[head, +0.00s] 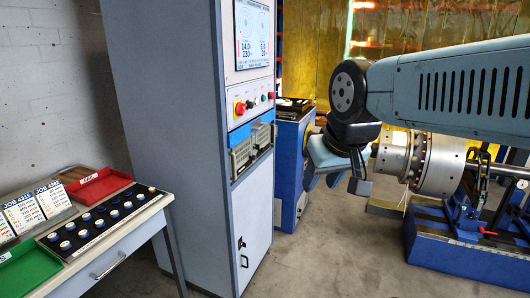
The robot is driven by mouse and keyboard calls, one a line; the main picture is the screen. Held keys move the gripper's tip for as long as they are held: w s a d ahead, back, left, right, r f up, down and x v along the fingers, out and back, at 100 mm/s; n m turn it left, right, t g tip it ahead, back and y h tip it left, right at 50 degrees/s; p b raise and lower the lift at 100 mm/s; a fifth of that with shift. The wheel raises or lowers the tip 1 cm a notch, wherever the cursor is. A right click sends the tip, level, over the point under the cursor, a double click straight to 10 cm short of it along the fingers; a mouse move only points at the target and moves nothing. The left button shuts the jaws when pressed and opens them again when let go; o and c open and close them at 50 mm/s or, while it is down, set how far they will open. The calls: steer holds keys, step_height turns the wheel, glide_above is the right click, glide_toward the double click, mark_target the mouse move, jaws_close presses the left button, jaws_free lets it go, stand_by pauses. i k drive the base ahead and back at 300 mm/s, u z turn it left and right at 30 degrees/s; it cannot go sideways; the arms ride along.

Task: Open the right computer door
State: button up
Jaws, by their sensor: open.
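A tall grey-blue computer cabinet (168,120) stands at centre left. Its front has two small grey panels side by side, the left one (241,156) and the right one (262,138), below the row of buttons. Both look closed, but they are small here. A tall lower door (253,222) is shut flush, with a dark handle (242,244) near its left edge. I cannot tell which of these the right computer door is. My gripper (337,181) is open and empty, pointing down to the right of the cabinet, apart from it.
A screen (253,35) and red emergency button (240,108) are on the cabinet front. A bench (110,255) with red and green trays stands at left. A blue cabinet (290,165) is behind my gripper. A metal rotor (435,164) sits at right. Floor before the cabinet is clear.

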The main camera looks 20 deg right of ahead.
mark_target(262, 137)
steer(key=z, duration=0.3)
steer(key=i, duration=1.35)
steer(key=u, duration=0.2)
